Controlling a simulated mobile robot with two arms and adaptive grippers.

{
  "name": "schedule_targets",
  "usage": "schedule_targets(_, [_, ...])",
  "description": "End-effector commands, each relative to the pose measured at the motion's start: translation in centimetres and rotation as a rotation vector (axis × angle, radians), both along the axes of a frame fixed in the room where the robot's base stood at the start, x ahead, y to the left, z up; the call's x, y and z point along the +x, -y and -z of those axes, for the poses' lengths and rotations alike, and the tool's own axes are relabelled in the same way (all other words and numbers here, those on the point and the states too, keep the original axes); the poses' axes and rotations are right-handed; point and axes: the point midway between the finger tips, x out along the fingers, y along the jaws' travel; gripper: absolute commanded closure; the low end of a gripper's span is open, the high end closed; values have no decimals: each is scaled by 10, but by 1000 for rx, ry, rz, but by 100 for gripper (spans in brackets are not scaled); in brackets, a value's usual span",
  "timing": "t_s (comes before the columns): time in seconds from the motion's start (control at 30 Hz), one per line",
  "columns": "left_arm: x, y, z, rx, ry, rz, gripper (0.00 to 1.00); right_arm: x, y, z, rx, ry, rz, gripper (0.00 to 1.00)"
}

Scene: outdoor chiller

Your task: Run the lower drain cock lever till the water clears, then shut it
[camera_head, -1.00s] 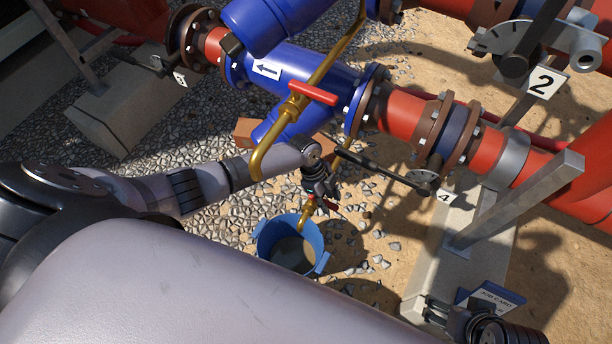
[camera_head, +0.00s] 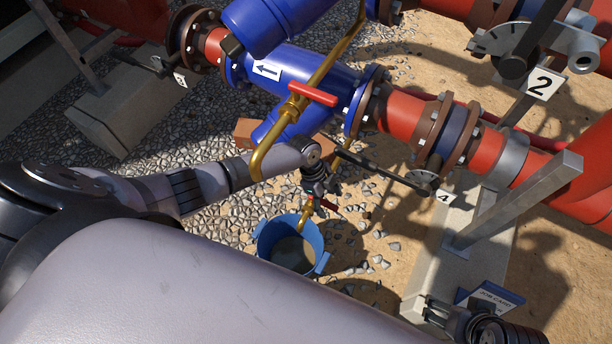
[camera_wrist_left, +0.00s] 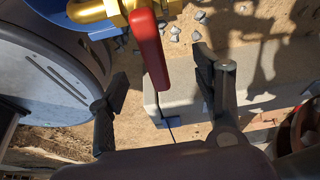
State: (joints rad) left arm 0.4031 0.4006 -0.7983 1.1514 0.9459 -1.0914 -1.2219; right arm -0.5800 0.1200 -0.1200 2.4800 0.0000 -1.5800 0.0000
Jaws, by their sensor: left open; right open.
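The lower drain cock has a red lever (camera_head: 328,207) and a brass body and spout (camera_head: 304,218) above a blue bucket (camera_head: 265,242). Greyish-brown water (camera_head: 292,252) lies in the bucket; I cannot make out a stream from the spout. My left gripper (camera_head: 322,190) is open just above the lever. In the left wrist view the red lever (camera_wrist_left: 150,48) reaches between the spread fingers of this gripper (camera_wrist_left: 160,80), with gaps on both sides. My right gripper (camera_head: 432,308) is open and empty at the lower right, by the job card (camera_head: 490,297).
A second red lever (camera_head: 313,93) sits on the brass bypass pipe (camera_head: 330,65) beside the blue strainer body (camera_head: 300,70). A black valve handle (camera_head: 380,168) marked 4 runs close behind my left wrist. A grey steel post (camera_head: 515,200) stands at the right. Gravel and sand surround the bucket.

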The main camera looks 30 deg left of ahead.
Motion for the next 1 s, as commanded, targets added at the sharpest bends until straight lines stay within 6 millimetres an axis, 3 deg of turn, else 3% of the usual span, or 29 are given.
schedule_targets(0.5, [0, -21, -61, 1, 1, -1, 40, 0, 0, -53, 0, 0, 0, 33])
schedule_targets(1.0, [1, -25, -67, 0, 1, 0, 40, 0, 0, -53, 0, 0, 0, 33])
